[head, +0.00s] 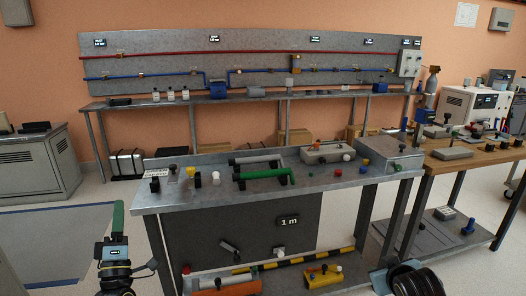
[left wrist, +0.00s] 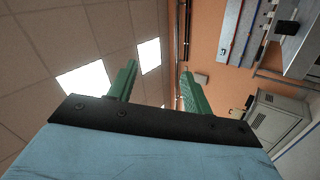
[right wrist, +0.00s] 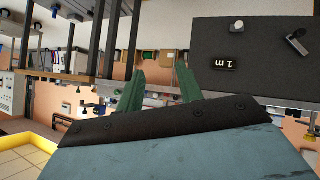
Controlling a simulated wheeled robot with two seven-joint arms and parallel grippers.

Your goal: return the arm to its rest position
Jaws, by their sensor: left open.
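My left gripper (head: 118,216) stands upright at the lower left of the head view, its green fingers pointing up beside the workbench and clear of it. In the left wrist view its two fingers (left wrist: 160,69) are apart with nothing between them; the ceiling and orange wall show behind. My right gripper (right wrist: 160,80) shows in the right wrist view with its green fingers apart and empty. The bench front with the "1 m" label (right wrist: 222,61) is beyond it. The right fingers are not seen in the head view.
The grey workbench (head: 230,192) holds a green-handled part (head: 263,175), knobs and a box. Its lower shelf has a yellow-black bar (head: 300,260). A pipe panel (head: 140,62) stands behind. A wooden table (head: 455,160) is at right. Open floor lies left of the bench.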

